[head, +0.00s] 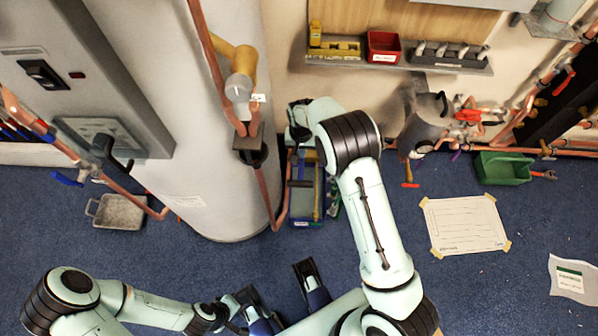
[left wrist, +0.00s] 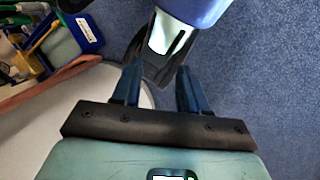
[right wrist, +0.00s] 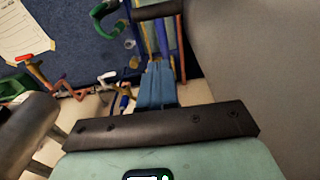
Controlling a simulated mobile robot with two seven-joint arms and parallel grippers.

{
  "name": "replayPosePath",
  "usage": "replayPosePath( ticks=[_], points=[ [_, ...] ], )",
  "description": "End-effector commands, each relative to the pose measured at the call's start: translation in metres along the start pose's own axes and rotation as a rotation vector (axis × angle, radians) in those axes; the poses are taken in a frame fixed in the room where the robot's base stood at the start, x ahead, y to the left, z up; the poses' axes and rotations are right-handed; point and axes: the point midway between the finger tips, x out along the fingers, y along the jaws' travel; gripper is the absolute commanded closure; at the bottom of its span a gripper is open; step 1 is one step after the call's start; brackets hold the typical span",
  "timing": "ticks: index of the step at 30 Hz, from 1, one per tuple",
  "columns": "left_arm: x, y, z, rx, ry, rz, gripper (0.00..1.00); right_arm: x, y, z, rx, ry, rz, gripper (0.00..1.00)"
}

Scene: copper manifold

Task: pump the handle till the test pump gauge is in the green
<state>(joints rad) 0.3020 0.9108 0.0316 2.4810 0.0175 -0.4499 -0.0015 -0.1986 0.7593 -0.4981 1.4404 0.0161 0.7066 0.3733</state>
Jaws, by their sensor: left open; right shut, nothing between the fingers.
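A blue tray-like unit, which looks like the test pump (head: 318,190), sits on the floor beside the white cylinder. It has a dark bar across it and a yellow strip. It also shows at the top of the right wrist view (right wrist: 155,35) with blue and yellow bars. No gauge face or needle is readable. My right gripper (head: 298,122) is above and behind it, shut and empty; its closed fingers (right wrist: 158,85) point toward the unit without visible contact. My left gripper (head: 236,309) is low and near my base, with its fingers (left wrist: 155,88) apart and empty.
The large white cylinder (head: 195,130) stands left of the unit. Copper pipes run along it. A grey tray (head: 119,213) lies at left, and a green box (head: 502,168) stands at right. A taped paper sheet (head: 465,225) lies on the blue floor. A shelf (head: 400,62) is on the wall.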

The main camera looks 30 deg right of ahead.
Motion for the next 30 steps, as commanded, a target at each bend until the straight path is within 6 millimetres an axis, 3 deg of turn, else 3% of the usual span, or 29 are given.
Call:
replayPosePath(
  ticks=[8,19,30],
  points=[
    [0.006,-0.003,-0.01,-0.002,0.025,-0.001,0.57,0.029,0.001,0.001,0.0,-0.003,0.002,1.0],
    [0.023,-0.01,-0.04,-0.009,0.107,-0.005,0.57,0.107,0.001,0.001,0.0,-0.003,0.001,1.0],
    [0.024,-0.011,-0.045,-0.01,0.123,-0.005,0.57,0.133,0.0,0.023,-0.001,0.0,-0.001,1.0]
  ],
)
